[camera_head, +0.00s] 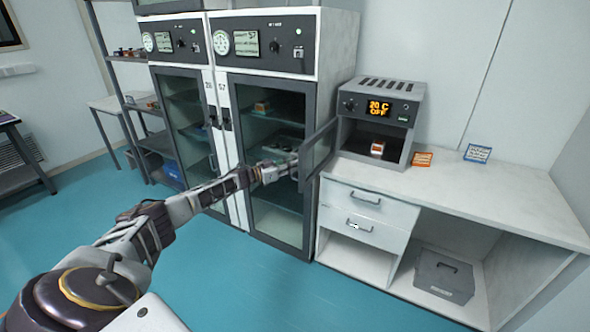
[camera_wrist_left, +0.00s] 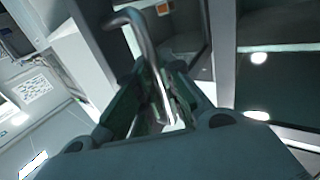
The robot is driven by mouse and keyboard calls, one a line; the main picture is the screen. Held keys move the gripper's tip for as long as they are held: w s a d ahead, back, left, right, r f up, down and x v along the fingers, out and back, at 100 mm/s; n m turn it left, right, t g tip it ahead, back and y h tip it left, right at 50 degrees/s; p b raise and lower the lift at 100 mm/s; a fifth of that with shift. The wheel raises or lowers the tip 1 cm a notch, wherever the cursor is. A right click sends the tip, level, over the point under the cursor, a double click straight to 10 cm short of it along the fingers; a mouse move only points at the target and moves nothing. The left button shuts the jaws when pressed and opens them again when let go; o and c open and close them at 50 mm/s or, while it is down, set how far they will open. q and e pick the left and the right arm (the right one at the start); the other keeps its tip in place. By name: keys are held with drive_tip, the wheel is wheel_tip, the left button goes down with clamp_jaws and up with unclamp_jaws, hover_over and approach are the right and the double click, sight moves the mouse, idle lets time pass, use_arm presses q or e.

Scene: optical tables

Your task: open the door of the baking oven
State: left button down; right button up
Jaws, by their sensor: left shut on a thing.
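The baking oven (camera_head: 412,103) stands on the white counter, with a lit orange display reading "20 C OFF". Its dark-framed door (camera_head: 319,150) is swung open to the left, so the chamber is exposed. A small orange and white box (camera_head: 377,148) sits inside. My left gripper (camera_head: 291,169) is at the outer edge of the door. In the left wrist view my left gripper (camera_wrist_left: 165,118) is shut on the curved metal door handle (camera_wrist_left: 147,42), which passes between its fingers. My right gripper does not show in either view.
Tall glass-fronted cabinets (camera_head: 268,150) stand left of the oven, close to the open door. An orange card (camera_head: 421,159) and a blue card (camera_head: 478,153) lie on the white counter (camera_head: 520,205). The counter's right part is clear. Drawers (camera_head: 362,226) are below the oven.

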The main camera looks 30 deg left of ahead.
use_arm(q)
drive_tip(key=shift+r, duration=0.1)
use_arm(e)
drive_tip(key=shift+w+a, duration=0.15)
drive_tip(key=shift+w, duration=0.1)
use_arm(q)
drive_tip(key=c, duration=1.8)
unclamp_jaws()
drive_tip(key=shift+o, duration=1.4)
drive_tip(key=v, duration=1.2)
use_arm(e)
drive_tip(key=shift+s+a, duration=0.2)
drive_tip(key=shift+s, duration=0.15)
